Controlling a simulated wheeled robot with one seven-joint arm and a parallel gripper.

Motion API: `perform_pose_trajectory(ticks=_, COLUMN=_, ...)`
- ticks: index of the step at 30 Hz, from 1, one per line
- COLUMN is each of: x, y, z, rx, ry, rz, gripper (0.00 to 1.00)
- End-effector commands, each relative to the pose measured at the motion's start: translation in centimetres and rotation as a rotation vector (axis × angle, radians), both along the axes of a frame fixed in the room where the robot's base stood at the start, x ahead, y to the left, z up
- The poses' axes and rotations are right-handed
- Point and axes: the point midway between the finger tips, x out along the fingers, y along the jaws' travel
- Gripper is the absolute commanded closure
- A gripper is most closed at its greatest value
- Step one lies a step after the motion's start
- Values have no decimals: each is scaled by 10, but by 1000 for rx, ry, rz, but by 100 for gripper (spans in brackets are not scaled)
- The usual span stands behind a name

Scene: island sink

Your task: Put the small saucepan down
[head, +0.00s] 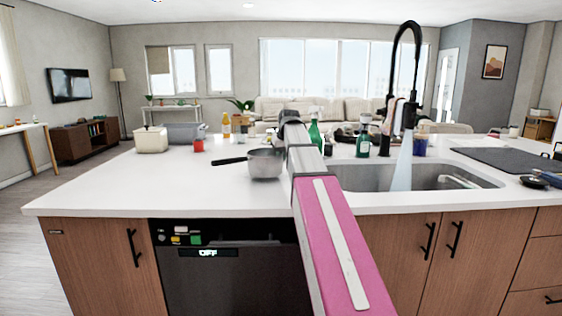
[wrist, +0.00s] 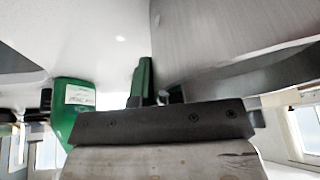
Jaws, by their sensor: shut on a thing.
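The small saucepan (head: 265,163) is grey metal with a black handle (head: 230,161) pointing left. In the head view it is upright at the countertop (head: 150,180), left of my arm. I cannot tell whether its base touches the surface. Its right edge is behind my arm. In the wrist view its curved metal wall (wrist: 230,45) fills the upper right, close to my gripper (wrist: 160,120). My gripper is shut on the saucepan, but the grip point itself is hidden. The fingers are hidden behind my arm in the head view.
The sink (head: 420,178) with a running tap (head: 405,60) lies right of my arm. Green bottles (head: 315,132) stand behind it, one also in the wrist view (wrist: 72,105). The counter's left front is clear.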

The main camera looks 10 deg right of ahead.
Motion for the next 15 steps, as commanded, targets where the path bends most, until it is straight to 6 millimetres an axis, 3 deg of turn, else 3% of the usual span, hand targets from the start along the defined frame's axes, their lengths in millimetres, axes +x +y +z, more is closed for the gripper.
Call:
perform_pose_trajectory(ticks=4, x=-1, y=0, z=-17, rx=1, ry=0, rz=-1, gripper=100)
perform_pose_trajectory(ticks=15, x=0, y=0, z=-21, rx=1, ry=-1, rz=-1, gripper=100)
